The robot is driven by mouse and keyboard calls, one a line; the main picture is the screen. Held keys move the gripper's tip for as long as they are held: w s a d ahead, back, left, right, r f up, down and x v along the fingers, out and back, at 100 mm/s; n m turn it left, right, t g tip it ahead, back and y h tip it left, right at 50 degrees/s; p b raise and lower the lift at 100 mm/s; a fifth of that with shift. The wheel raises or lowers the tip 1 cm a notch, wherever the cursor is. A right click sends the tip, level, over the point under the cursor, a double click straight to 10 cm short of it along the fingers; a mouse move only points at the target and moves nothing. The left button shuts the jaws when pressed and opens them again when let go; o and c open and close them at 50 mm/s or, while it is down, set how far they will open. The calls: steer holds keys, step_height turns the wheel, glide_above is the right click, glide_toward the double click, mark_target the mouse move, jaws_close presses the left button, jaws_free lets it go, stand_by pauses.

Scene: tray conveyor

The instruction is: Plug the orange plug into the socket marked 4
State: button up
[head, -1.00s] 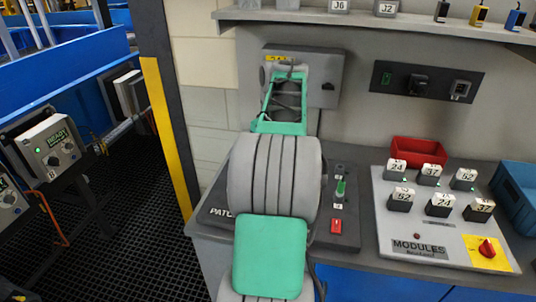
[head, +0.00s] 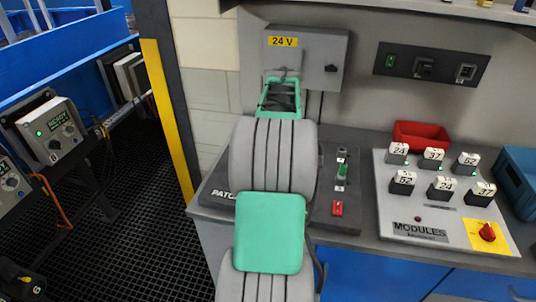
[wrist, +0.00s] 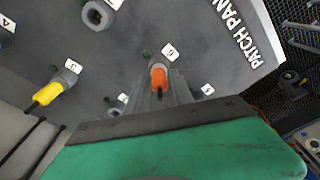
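The orange plug (wrist: 160,78) stands in the patch panel (wrist: 215,45) in the wrist view, its black end towards me, beside a white label that I cannot read surely. My gripper (wrist: 168,92) shows as grey parts close behind and beside the orange plug, below its label. The gap between its fingers is unclear, so I cannot tell whether it grips the plug. In the head view my arm hides the gripper, the orange plug and most of the panel (head: 218,196).
A yellow plug (wrist: 48,93) sits at the left in the wrist view, and an empty round socket (wrist: 98,15) is at the top.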

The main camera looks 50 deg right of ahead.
jaws_close()
steer(key=shift+r, duration=0.15)
steer(key=shift+r+p, duration=1.35)
steer(key=shift+r, duration=0.15)
steer(key=shift+r+p, duration=1.6)
steer(key=shift+r, duration=0.4)
